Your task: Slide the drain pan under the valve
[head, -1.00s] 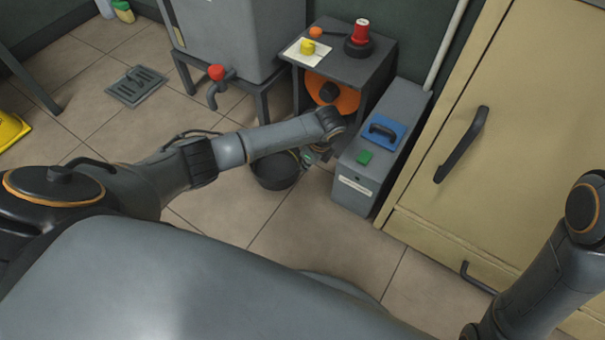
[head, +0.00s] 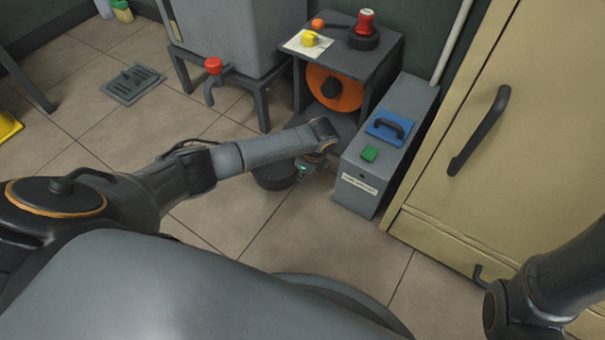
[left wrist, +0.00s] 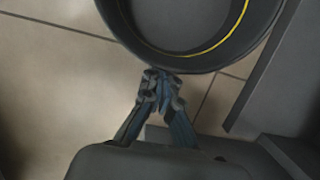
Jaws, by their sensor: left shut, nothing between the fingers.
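The drain pan (head: 268,178) is a dark round pan on the floor, partly hidden by my left arm in the head view. In the left wrist view the pan (left wrist: 205,58) fills the top, with a yellow line inside. My left gripper (head: 303,169) is low on the pan's right side in the head view. In the left wrist view the gripper (left wrist: 160,82) is shut and empty, its fingertips at the pan's outer wall. I cannot tell whether they touch. The valve (head: 212,78), a grey tap with a red knob, is on the grey tank, up and left of the pan.
A grey box (head: 378,160) with a blue handle stands right of my gripper. A small dark table (head: 375,58) with an orange reel (head: 335,88) below is behind. A floor grate (head: 132,84) lies left. Floor between pan and valve looks clear.

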